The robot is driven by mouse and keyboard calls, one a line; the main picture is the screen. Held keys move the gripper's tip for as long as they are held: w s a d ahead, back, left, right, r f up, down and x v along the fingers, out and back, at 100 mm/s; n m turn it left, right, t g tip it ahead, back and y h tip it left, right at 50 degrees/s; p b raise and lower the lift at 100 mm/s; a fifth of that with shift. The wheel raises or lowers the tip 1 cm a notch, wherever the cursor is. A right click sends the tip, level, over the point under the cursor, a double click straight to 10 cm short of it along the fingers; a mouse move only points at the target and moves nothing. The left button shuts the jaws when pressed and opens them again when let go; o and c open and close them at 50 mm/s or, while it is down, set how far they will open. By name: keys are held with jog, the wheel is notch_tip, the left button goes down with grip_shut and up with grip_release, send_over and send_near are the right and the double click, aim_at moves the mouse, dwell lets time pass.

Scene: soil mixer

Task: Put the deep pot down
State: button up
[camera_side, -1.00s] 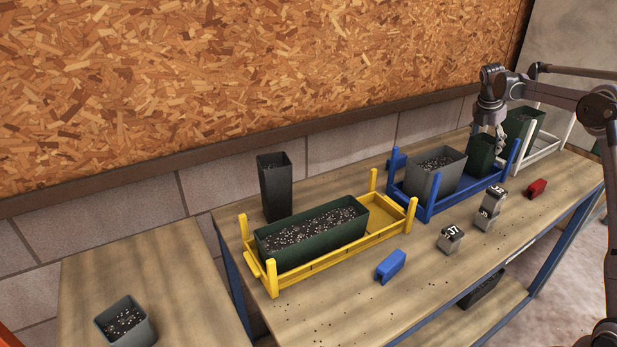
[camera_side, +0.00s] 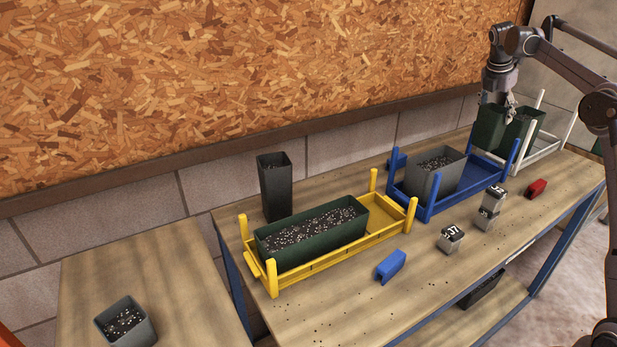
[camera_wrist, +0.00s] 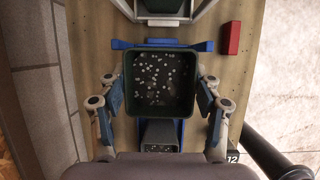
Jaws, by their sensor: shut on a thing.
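My gripper (camera_side: 497,106) is shut on a dark green deep pot (camera_side: 486,130). In the wrist view the pot (camera_wrist: 160,86) is seen from above, between the two fingers, with dark speckled soil inside. It is upright and held raised above the far right end of the blue crate (camera_side: 429,210). In the side view it overlaps another dark green pot (camera_side: 524,128) in the white crate (camera_side: 545,150); I cannot tell whether they touch there. The wrist view shows a gap between them. The held pot's base is partly hidden by the blue crate's post.
A grey pot (camera_side: 435,172) stands in the blue crate, whose right part is bare. The yellow crate (camera_side: 395,222) holds a long green planter (camera_side: 310,238). A tall dark pot (camera_side: 275,187) stands behind it. Marked grey blocks (camera_side: 450,239), a blue block (camera_side: 391,266) and a red block (camera_side: 537,188) lie in front.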

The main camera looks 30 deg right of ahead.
notch_tip(320, 180, up, 5)
jog(key=shift+r, duration=0.1)
jog(key=w+a+n, duration=0.1)
jog(key=w+a, duration=0.3)
jog(key=a, duration=0.4)
jog(key=w+a+n+t, duration=0.1)
jog(key=w+a, duration=0.3)
jog(key=a, duration=0.5)
jog(key=w+a+n+t, duration=0.1)
jog(key=w+a+n, duration=0.2)
jog(key=a, duration=0.6)
jog(key=shift+w+y, duration=0.3)
jog(key=shift+w, duration=0.6)
jog(key=a+n, duration=0.1)
jog(key=a, duration=0.6)
jog(key=a+n, duration=0.1)
jog(key=a, duration=0.6)
jog(key=w+a+n+t+y, duration=0.1)
jog(key=a+n, duration=0.1)
jog(key=a, duration=0.6)
jog(key=shift+w+r, duration=0.1)
jog(key=shift+f, duration=7.75)
jog(key=shift+f, duration=0.15)
jog(key=o, duration=1.2)
